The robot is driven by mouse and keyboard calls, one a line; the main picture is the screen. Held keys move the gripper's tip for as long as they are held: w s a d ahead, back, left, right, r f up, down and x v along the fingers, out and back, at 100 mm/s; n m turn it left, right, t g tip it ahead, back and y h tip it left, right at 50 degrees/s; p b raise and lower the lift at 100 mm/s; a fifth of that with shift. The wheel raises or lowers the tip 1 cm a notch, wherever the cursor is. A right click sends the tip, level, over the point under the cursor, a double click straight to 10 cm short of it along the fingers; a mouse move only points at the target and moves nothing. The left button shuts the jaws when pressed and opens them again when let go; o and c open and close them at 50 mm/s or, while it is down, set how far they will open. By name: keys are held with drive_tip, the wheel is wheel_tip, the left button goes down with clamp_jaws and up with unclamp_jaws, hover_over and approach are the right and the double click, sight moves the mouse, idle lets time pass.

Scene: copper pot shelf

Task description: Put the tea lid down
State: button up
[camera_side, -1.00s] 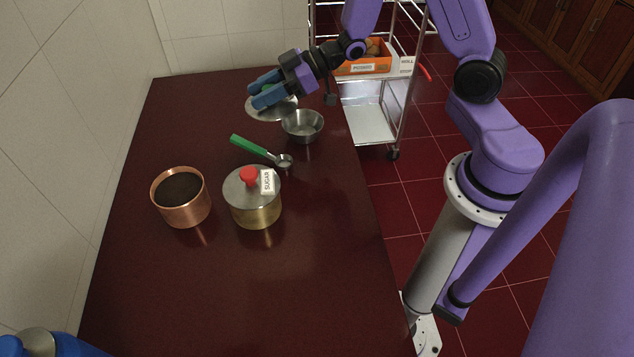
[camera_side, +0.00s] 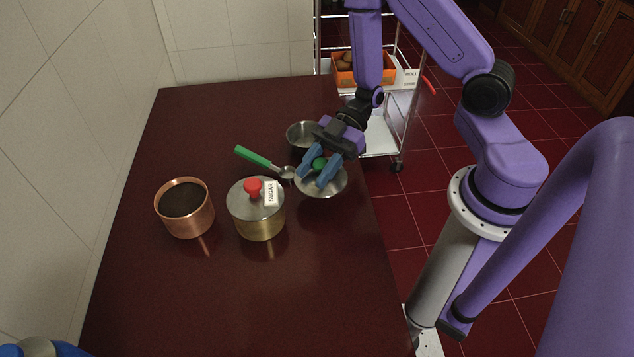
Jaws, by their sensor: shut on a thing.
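The tea lid (camera_side: 332,187) is a silver disc with a green knob (camera_side: 319,164). My gripper (camera_side: 318,170) points down with its blue fingers on either side of the knob, shut on it. The lid is near the table's right edge, in front of the steel bowl; whether it touches the table is hard to tell. The open copper pot (camera_side: 187,217), filled with something dark, stands at the left of the table. No lid is on it.
A brass pot (camera_side: 260,227) with a red-knobbed lid and SUGAR tag stands between the copper pot and my gripper. A green-handled scoop (camera_side: 255,157) lies behind it. A steel bowl (camera_side: 299,136) is partly hidden by my gripper. The table's front (camera_side: 240,300) is clear.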

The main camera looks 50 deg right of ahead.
drive_tip(key=shift+f, duration=2)
drive_tip(key=shift+f, duration=0.4)
